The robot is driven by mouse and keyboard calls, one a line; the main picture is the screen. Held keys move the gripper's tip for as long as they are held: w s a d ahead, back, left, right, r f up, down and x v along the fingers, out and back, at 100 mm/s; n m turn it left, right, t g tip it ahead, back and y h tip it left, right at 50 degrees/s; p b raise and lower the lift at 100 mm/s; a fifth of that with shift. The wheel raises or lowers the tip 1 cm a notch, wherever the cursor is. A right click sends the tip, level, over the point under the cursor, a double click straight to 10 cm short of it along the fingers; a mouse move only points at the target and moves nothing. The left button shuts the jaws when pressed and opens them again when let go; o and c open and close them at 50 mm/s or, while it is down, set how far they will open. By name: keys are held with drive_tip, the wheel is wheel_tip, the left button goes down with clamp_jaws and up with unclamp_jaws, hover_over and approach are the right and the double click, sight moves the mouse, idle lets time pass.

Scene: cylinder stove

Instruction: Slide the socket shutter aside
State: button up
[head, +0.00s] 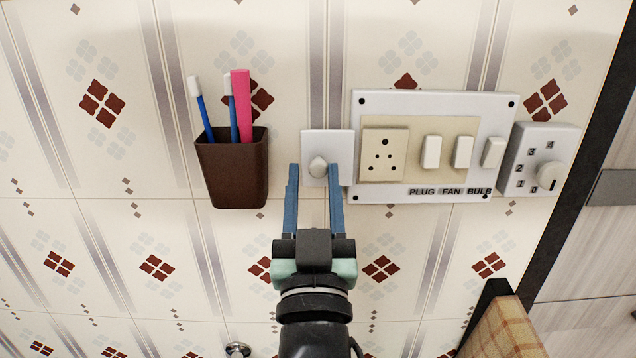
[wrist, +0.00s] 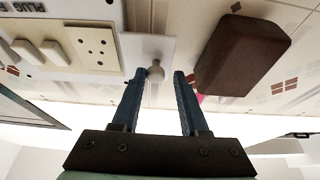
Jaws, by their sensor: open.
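A white square plate with a round knob (head: 341,142), which looks like the shutter, is on the tiled wall at the left edge of the switch panel. Its knob (head: 318,167) sticks out toward me. The cream socket (head: 385,155) to its right shows its holes uncovered. My gripper (head: 314,170) is open, its two blue fingers pointing at the plate, one on each side of the knob. In the wrist view the knob (wrist: 156,71) shows between the fingertips, closer to the left one. I cannot tell whether either finger touches it.
A brown cup (head: 232,172) with toothbrushes and a pink tube hangs on the wall to the left. The white switch panel (head: 437,103) has several switches, and a dial box (head: 539,160) is at its right. The wall below is mostly clear.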

drive_tip(key=shift+o, duration=0.8)
drive_tip(key=shift+a, duration=0.15)
drive_tip(key=shift+d, duration=0.25)
drive_tip(key=shift+s+f, duration=0.2)
drive_tip(key=b+v, duration=0.2)
drive_tip(key=v, duration=1)
drive_tip(key=shift+s, duration=0.25)
drive_tip(key=shift+a, duration=0.1)
